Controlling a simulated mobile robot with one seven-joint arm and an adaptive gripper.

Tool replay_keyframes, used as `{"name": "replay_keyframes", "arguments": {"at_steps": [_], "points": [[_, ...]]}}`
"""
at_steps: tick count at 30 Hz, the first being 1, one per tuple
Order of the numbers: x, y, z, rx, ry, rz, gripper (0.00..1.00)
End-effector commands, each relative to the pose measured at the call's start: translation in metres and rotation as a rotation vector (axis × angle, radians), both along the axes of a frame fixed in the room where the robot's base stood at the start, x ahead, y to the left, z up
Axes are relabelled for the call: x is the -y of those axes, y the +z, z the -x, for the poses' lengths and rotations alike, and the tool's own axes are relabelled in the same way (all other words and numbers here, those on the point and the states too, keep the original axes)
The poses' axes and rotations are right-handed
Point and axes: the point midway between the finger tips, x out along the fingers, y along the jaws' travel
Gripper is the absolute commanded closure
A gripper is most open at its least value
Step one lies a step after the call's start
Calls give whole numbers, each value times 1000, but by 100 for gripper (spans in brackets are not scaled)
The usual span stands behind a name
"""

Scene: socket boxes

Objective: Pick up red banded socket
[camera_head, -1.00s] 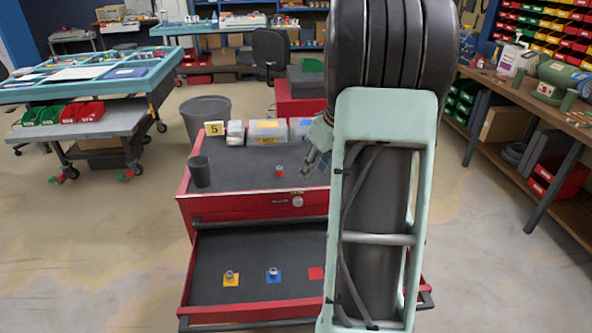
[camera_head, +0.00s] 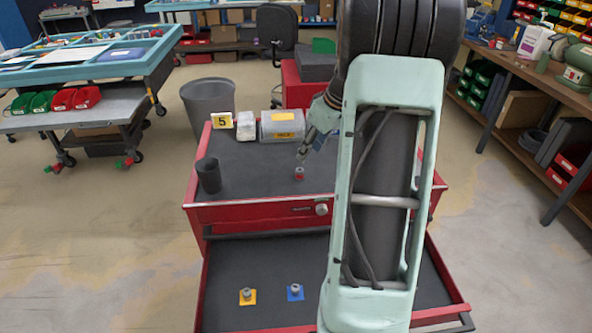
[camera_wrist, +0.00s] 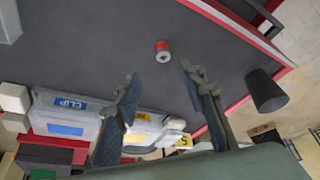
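The red banded socket (camera_head: 299,173) stands on the dark top of the red tool cart (camera_head: 250,212), small and grey with a red band. In the wrist view the socket (camera_wrist: 162,50) shows beyond my fingertips, roughly between them and apart from both. My gripper (camera_head: 305,152) is above the cart top, just above and slightly right of the socket in the head view. In the wrist view my gripper (camera_wrist: 158,82) has its two fingers spread wide, with nothing between them.
A black cup (camera_head: 209,176) stands at the cart top's left. Clear bins (camera_head: 282,125) and a yellow number 5 sign (camera_head: 221,120) line its back edge. In the open drawer below, sockets stand on a yellow square (camera_head: 247,297) and a blue square (camera_head: 295,292).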

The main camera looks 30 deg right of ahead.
Motion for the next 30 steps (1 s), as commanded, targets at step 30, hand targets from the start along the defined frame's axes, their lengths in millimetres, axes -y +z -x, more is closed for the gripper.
{"name": "replay_keyframes", "arguments": {"at_steps": [30], "points": [[-14, -84, -29, 0, 0, 0, 64]]}}
